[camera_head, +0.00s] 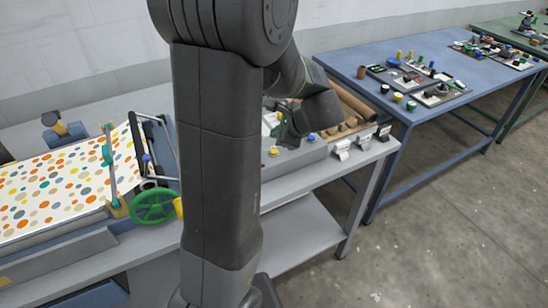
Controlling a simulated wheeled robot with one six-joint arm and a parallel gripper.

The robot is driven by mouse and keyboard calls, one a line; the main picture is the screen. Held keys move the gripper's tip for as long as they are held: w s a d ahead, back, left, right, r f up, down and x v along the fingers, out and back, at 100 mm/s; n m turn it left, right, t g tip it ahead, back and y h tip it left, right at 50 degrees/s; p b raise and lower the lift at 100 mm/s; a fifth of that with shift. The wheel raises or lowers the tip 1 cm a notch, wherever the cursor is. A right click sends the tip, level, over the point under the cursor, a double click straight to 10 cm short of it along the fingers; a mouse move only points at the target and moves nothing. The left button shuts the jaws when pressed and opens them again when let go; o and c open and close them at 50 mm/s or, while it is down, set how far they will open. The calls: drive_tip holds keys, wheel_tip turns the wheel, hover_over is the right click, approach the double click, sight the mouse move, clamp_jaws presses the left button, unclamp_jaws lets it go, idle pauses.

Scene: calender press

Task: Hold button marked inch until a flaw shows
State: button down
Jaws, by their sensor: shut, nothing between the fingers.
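My gripper (288,138) is shut and empty, low over a grey control box (298,155) on the bench. My arm hides part of both. A yellow button (273,151) is left of the gripper and a blue button (311,137) is right of it. I cannot read any marking, and a button under the fingertips could be hidden. I cannot tell whether the fingers touch the box. The white sheet with coloured dots (62,184) lies on the press at left. I can make out no clear flaw on it.
A green handwheel (153,206) is on the press's near side. Brown rolls (352,102) and small white tags (341,149) are right of the box. A blue table (450,82) with panels and loose parts stands at the back right. The floor at right is clear.

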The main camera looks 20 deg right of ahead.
sight(277, 153)
drive_tip(key=shift+f+b, duration=1)
drive_tip(key=shift+f, duration=0.8)
idle(0.5)
drive_tip(key=shift+f+b, duration=0.35)
drive_tip(key=shift+f, duration=0.05)
drive_tip(key=shift+f+b, duration=0.35)
idle(0.5)
drive_tip(key=shift+r, duration=0.15)
idle(1.0)
drive_tip(key=shift+r+p, duration=0.65)
drive_tip(key=shift+p, duration=0.05)
drive_tip(key=shift+r, duration=0.15)
wheel_tip(277, 153, up, 5)
drive_tip(key=p, duration=0.4)
